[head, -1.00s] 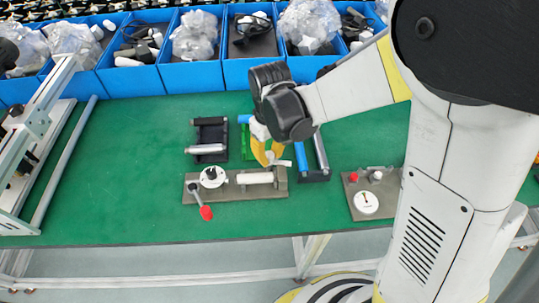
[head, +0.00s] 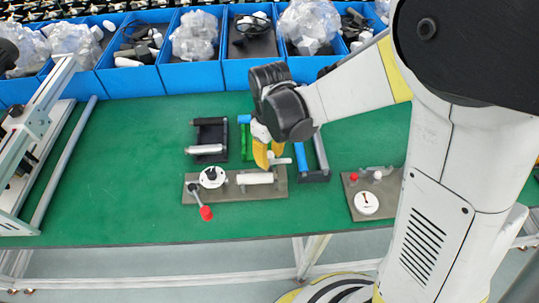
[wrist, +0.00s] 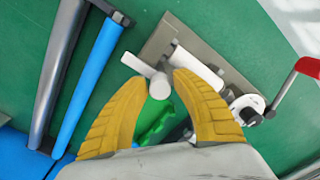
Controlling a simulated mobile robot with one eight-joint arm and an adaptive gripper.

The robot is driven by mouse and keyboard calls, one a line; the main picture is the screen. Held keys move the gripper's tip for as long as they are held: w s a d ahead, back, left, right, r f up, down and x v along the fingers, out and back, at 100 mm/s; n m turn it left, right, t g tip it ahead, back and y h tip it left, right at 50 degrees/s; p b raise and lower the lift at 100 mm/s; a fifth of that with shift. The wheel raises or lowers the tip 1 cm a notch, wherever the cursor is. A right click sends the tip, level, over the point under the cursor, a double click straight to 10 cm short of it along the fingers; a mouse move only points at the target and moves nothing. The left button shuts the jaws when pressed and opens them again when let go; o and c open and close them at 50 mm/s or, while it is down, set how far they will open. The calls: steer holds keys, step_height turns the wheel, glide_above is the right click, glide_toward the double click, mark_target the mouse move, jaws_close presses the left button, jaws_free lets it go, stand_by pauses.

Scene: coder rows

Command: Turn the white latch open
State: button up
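The white latch has a white cylinder (head: 255,178) lying on a grey-brown base plate (head: 236,194), with a short white handle (head: 284,161) at its right end. The wrist view shows the cylinder (wrist: 200,68) and the handle (wrist: 143,68). My gripper (head: 269,164) is over the right end of this plate with its yellow fingers pointing down. In the wrist view my gripper (wrist: 163,78) is open, its fingertips apart, with the handle's end between or just beyond them. I cannot tell whether either finger touches it.
The same plate carries a white round dial (head: 212,176) and a red-tipped lever (head: 206,213). Black, green and blue roller fixtures stand close behind. Another plate with a white gauge (head: 366,203) is at the right. Blue bins line the back. The table's left middle is clear.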

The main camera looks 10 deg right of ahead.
steer(key=shift+o, duration=0.7)
step_height(320, 180, up, 12)
stand_by(0.4)
steer(key=s+d+r+m+t, duration=0.3)
steer(key=s+d+m+t, duration=0.4)
steer(key=s+d, duration=0.3)
steer(key=d+m, duration=0.1)
steer(key=d, duration=0.2)
steer(key=shift+s+d+r+m, duration=0.15)
steer(key=shift+s+r+m, duration=0.15)
steer(key=shift+s+m, duration=0.1)
